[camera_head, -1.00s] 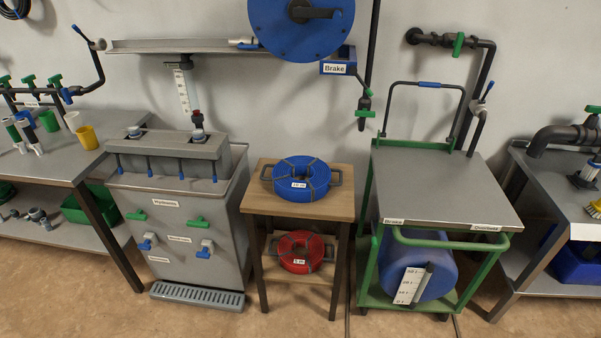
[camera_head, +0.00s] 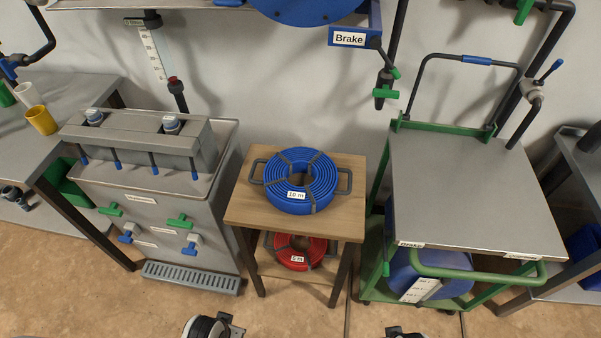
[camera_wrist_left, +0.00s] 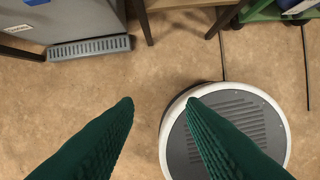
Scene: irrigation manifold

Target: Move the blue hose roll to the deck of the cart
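The blue hose roll (camera_head: 318,187) lies flat on the wooden top of a small stand (camera_head: 250,210). It has a "10 m" label and a dark handle on each side. The cart's deck (camera_head: 468,190) is a flat grey plate to the right of the stand, and it is bare. My left gripper (camera_wrist_left: 158,103) shows in the left wrist view with its two green fingers apart and nothing between them, above the floor in front of the stand. Only small dark parts of my arms show at the bottom edge of the head view. My right gripper does not show.
A red hose roll (camera_head: 295,252) lies on the stand's lower shelf. The cart has a green frame, a back handle (camera_head: 462,61) and a blue drum (camera_head: 430,268) below. A grey tank unit (camera_head: 150,190) stands left. A reel with a brake box (camera_head: 350,38) hangs above.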

